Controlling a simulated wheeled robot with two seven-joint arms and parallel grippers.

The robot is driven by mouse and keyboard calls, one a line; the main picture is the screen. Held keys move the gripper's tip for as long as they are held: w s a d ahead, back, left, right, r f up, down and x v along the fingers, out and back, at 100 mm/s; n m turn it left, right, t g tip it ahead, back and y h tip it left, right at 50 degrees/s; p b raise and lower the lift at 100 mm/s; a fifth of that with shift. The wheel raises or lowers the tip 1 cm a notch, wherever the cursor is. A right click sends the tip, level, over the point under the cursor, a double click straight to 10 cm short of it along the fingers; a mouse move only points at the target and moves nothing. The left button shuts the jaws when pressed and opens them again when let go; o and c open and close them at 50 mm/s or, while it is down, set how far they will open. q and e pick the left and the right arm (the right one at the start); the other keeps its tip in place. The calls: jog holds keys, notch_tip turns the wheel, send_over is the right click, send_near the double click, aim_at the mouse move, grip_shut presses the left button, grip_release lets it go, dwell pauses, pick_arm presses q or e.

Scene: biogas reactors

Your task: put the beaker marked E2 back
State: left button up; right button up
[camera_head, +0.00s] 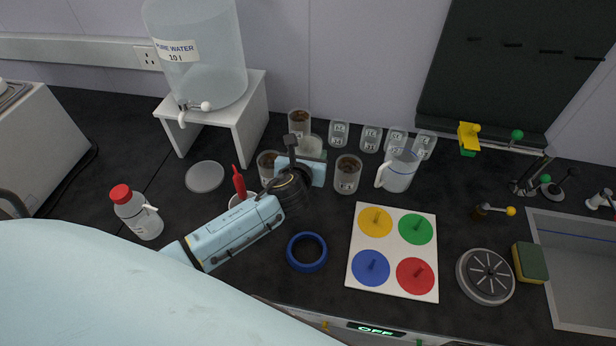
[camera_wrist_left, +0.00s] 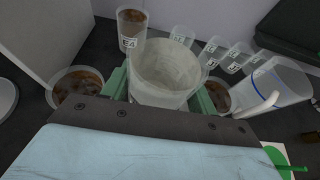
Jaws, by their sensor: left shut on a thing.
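My left gripper (camera_head: 309,156) is shut on a clear beaker (camera_wrist_left: 166,70) with a pale, cloudy inside. Its green fingers show on both sides of the beaker in the left wrist view. In the head view the gripper mostly hides this beaker (camera_head: 311,144). I cannot read a mark on it. Beakers with brown contents surround it: a beaker marked E4 (camera_wrist_left: 130,30) behind, a left brown beaker (camera_head: 267,163), and a right brown beaker (camera_head: 347,174). The E4 beaker also shows in the head view (camera_head: 299,121). My right gripper is not in view.
Several small labelled glasses (camera_head: 371,138) stand by the wall. A measuring jug (camera_head: 398,172) is right of the beakers. A water tank (camera_head: 200,60) stands on a white stand (camera_head: 255,110) at left. A blue ring (camera_head: 307,252) and a colored-disc board (camera_head: 394,250) lie in front.

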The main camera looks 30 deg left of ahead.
pick_arm(q)
notch_tip(320, 180, down, 3)
jog(key=shift+f+b, duration=0.2)
jog(key=shift+b, duration=0.25)
jog(key=shift+f+b, duration=0.75)
jog(key=shift+f, duration=1.35)
jog(key=shift+f, duration=0.1)
jog(key=o, duration=1.1)
jog(key=shift+r, duration=0.2)
jog(key=p+v, duration=0.2)
jog(key=v, duration=1)
